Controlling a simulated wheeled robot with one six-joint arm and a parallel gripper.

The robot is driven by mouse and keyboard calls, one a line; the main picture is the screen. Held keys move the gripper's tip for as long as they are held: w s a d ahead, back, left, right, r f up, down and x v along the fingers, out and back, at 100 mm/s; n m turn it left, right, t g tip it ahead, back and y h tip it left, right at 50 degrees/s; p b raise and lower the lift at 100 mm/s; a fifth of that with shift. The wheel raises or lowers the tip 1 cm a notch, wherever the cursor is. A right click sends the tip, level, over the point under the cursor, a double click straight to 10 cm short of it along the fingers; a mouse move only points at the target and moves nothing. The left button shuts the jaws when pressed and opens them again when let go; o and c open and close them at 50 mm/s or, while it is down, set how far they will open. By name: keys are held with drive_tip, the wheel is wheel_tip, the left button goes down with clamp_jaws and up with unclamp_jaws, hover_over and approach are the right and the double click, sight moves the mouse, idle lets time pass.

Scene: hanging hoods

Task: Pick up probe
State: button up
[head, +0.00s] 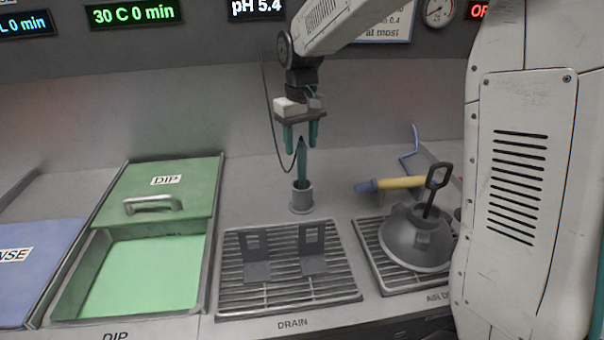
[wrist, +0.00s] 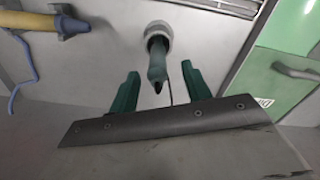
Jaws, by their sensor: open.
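The probe (head: 302,162) is a slim teal-green handle with a thin dark cable. It stands upright in a small grey cup-like holder (head: 301,198) behind the drain rack. In the wrist view the probe (wrist: 157,65) points toward the camera out of the round holder (wrist: 158,34). My gripper (head: 301,133) is above the probe with its two green fingers pointing down. In the wrist view the open fingers of my gripper (wrist: 160,85) stand on either side of the probe's line, with gaps, and hold nothing.
A green dip tank (head: 140,275) stands left, partly covered by its lid (head: 160,192). The drain grate (head: 288,292) carries two grey upright brackets. A grey hood with a black handle (head: 415,240) sits on the right grate. A yellow-and-blue tool (head: 395,183) lies behind it.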

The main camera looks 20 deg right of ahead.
sight(302, 179)
drive_tip(key=f, duration=0.6)
drive_tip(key=shift+w+d+f, duration=0.1)
drive_tip(key=shift+d, duration=0.1)
clamp_jaws()
